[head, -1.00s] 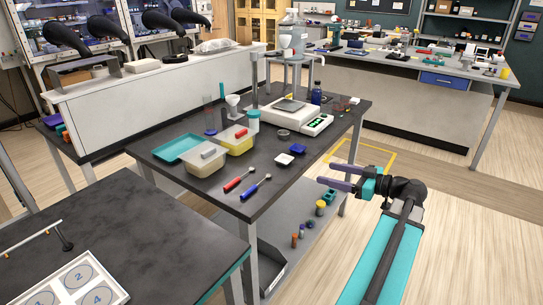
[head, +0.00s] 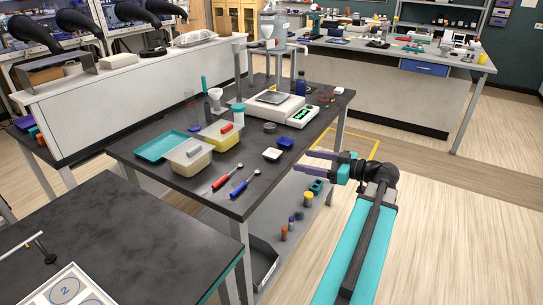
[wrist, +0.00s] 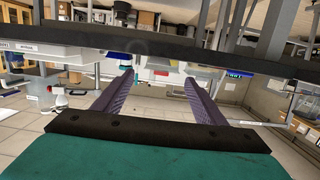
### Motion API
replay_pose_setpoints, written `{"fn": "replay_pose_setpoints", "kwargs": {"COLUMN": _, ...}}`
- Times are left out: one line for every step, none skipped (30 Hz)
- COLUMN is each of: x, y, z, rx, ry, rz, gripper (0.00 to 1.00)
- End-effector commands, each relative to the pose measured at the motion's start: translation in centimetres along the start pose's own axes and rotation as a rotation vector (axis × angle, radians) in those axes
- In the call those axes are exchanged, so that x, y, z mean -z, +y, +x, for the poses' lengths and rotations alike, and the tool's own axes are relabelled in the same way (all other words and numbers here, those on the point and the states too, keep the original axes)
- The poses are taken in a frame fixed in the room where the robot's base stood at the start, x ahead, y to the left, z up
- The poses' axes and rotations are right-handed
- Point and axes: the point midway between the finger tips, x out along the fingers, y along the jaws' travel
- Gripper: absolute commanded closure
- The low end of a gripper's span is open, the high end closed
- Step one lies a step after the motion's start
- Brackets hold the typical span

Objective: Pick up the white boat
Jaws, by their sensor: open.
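The white boat (head: 271,154) is a small, shallow white dish. It lies on the dark bench top near its right edge in the head view, just below a blue boat (head: 286,142). My gripper (head: 301,160) is open and empty, its two purple fingers pointing left beside the bench's right edge, to the right of the white boat and apart from it. In the wrist view the open fingers (wrist: 157,90) face the dark bench edge (wrist: 150,42); I cannot make out the white boat clearly there.
The bench (head: 135,168) also bears a balance (head: 283,106), a teal tray (head: 163,146), a yellow tub (head: 222,136) and red (head: 222,181) and blue (head: 240,188) handled tools. A lower shelf (head: 268,215) holds small bottles. Floor to the right is clear.

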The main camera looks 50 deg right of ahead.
Motion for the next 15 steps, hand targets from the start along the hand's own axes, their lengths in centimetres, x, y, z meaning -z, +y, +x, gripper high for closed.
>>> {"fn": "replay_pose_setpoints", "kwargs": {"x": 0.1, "y": -0.1, "z": 0.7, "rx": 0.004, "ry": 0.0, "rz": 0.0, "gripper": 0.35}}
{"fn": "replay_pose_setpoints", "kwargs": {"x": 0.1, "y": -0.1, "z": 1.1, "rx": 0.004, "ry": 0.0, "rz": 0.0, "gripper": 0.35}}
{"fn": "replay_pose_setpoints", "kwargs": {"x": 0.1, "y": -0.1, "z": 1.6, "rx": 0.003, "ry": 0.0, "rz": 0.0, "gripper": 0.35}}
{"fn": "replay_pose_setpoints", "kwargs": {"x": 0.1, "y": -0.1, "z": 2.0, "rx": 0.003, "ry": 0.0, "rz": 0.0, "gripper": 0.35}}
{"fn": "replay_pose_setpoints", "kwargs": {"x": 0.1, "y": -0.1, "z": 2.4, "rx": 0.004, "ry": 0.0, "rz": 0.0, "gripper": 0.35}}
{"fn": "replay_pose_setpoints", "kwargs": {"x": 0.1, "y": -0.1, "z": 3.0, "rx": 0.004, "ry": 0.0, "rz": 0.0, "gripper": 0.35}}
{"fn": "replay_pose_setpoints", "kwargs": {"x": 0.1, "y": -0.1, "z": 3.3, "rx": 0.003, "ry": 0.0, "rz": 0.0, "gripper": 0.35}}
{"fn": "replay_pose_setpoints", "kwargs": {"x": 0.1, "y": -0.1, "z": 3.7, "rx": 0.003, "ry": 0.0, "rz": 0.0, "gripper": 0.35}}
{"fn": "replay_pose_setpoints", "kwargs": {"x": 0.1, "y": -0.1, "z": 4.3, "rx": 0.005, "ry": 0.0, "rz": 0.0, "gripper": 0.35}}
{"fn": "replay_pose_setpoints", "kwargs": {"x": 0.1, "y": -0.1, "z": 4.7, "rx": 0.004, "ry": 0.0, "rz": 0.0, "gripper": 0.35}}
{"fn": "replay_pose_setpoints", "kwargs": {"x": 0.1, "y": -0.1, "z": 5.0, "rx": 0.003, "ry": 0.0, "rz": 0.0, "gripper": 0.35}}
{"fn": "replay_pose_setpoints", "kwargs": {"x": 0.1, "y": 0.0, "z": 5.5, "rx": 0.003, "ry": 0.0, "rz": 0.0, "gripper": 0.35}}
{"fn": "replay_pose_setpoints", "kwargs": {"x": 0.1, "y": -0.1, "z": 5.8, "rx": 0.004, "ry": 0.0, "rz": 0.0, "gripper": 0.35}}
{"fn": "replay_pose_setpoints", "kwargs": {"x": 0.1, "y": -0.1, "z": 6.1, "rx": 0.004, "ry": 0.0, "rz": 0.0, "gripper": 0.35}}
{"fn": "replay_pose_setpoints", "kwargs": {"x": 0.1, "y": -0.1, "z": 6.4, "rx": 0.003, "ry": 0.0, "rz": 0.0, "gripper": 0.35}}
